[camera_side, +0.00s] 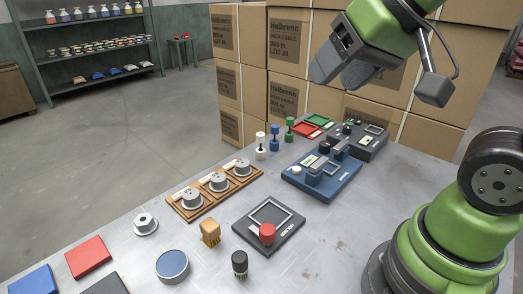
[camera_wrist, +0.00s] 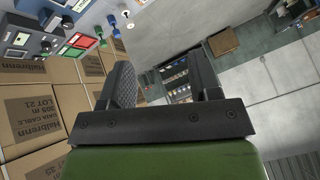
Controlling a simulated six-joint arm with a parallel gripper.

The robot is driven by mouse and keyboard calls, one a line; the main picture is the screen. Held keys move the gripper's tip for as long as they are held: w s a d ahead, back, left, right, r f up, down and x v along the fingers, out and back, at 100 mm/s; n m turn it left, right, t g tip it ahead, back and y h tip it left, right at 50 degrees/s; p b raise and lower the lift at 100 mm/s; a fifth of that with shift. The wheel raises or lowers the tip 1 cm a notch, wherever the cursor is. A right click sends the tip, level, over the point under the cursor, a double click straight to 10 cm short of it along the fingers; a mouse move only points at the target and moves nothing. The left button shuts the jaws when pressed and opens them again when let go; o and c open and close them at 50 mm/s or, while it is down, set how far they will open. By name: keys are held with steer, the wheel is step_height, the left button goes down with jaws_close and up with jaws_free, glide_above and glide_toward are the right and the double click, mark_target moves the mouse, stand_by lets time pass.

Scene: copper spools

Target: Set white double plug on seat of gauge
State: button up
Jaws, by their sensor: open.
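The white double plug (camera_side: 261,146) stands upright on the metal table, at the left end of a short row with a blue plug (camera_side: 275,139) and a green plug (camera_side: 290,129). A blue device (camera_side: 320,176) with a light panel, a raised block and a white knob lies to their right; it may be the gauge, but I cannot tell for certain. My gripper (camera_side: 343,68) is high above the back of the table, open and empty, well apart from the plugs. Its two dark fingers also show apart in the wrist view (camera_wrist: 162,75).
A dark grey device (camera_side: 357,141) and red (camera_side: 306,129) and green trays are behind the blue device. Stacked cartons (camera_side: 240,75) stand behind the table. A wooden rack (camera_side: 214,188) of spools and a black plate with a red knob (camera_side: 267,234) are nearer. Bare table lies between them.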

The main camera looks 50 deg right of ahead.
steer(key=w+d+f+h, duration=0.1)
steer(key=w+d+f, duration=0.2)
steer(key=w, duration=0.3)
steer(key=w+d+f+h, duration=0.1)
steer(key=w+d+f, duration=0.2)
steer(key=w, duration=0.4)
steer(key=n+t+h, duration=0.1)
glide_toward(263, 135)
steer(key=w, duration=0.1)
steer(key=shift+s+f+x, duration=0.15)
steer(key=shift+x, duration=2.5)
steer(key=shift+s+f+x, duration=0.15)
steer(key=shift+x, duration=2.5)
steer(key=shift+c, duration=0.2)
jaws_close()
